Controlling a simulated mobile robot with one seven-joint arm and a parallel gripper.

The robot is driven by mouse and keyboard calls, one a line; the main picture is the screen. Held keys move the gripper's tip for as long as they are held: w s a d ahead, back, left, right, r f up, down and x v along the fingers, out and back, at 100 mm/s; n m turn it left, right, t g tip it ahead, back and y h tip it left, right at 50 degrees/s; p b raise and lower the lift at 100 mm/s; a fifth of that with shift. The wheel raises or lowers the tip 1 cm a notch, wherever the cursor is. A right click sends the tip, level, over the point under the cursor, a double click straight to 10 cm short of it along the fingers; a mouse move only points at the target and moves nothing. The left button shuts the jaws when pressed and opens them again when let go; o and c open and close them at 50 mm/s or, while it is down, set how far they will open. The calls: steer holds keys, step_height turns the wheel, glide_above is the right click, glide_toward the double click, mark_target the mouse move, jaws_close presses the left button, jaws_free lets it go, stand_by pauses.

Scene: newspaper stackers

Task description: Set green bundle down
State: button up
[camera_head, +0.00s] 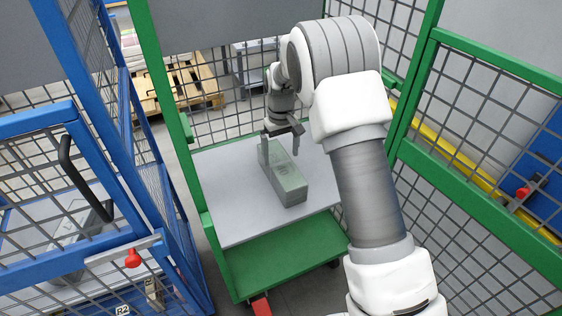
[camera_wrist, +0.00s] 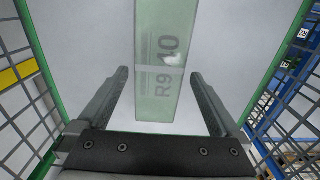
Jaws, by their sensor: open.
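The green bundle (camera_head: 286,180) is a long, pale green block with a lighter band across it. It lies on the grey shelf (camera_head: 229,190) of the green stacker cart. It also shows in the wrist view (camera_wrist: 159,50), with the marking "R9 10" on its top. My gripper (camera_head: 283,142) is over the bundle's far part in the head view. In the wrist view my gripper (camera_wrist: 160,82) is open, its fingers on either side of the bundle with gaps between. How far the fingertips are above the shelf is hard to tell.
Green mesh walls (camera_head: 480,120) stand at the cart's right and back. A blue mesh cart (camera_head: 110,130) stands close on the left, with another bundle (camera_head: 80,225) inside. A wooden pallet (camera_head: 180,82) lies behind. The shelf has free room left of the bundle.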

steer(key=shift+r+p, duration=0.4)
steer(key=shift+r, duration=1.95)
step_height(320, 180, up, 9)
steer(key=m+t, duration=0.1)
glide_above(281, 164)
steer(key=s+d, duration=0.3)
steer(key=s, duration=0.1)
steer(key=s+d+r+m+t, duration=0.15)
steer(key=s+d+r, duration=0.25)
steer(key=s+r, duration=0.4)
steer(key=s+d+r+m+t, duration=0.1)
steer(key=s+d, duration=0.1)
steer(key=s, duration=0.8)
steer(key=s+d+r+m+t, duration=0.1)
steer(key=s+d+t, duration=0.1)
steer(key=s, duration=0.8)
steer(key=shift+s+d+r, duration=0.3)
steer(key=shift+s+r, duration=0.05)
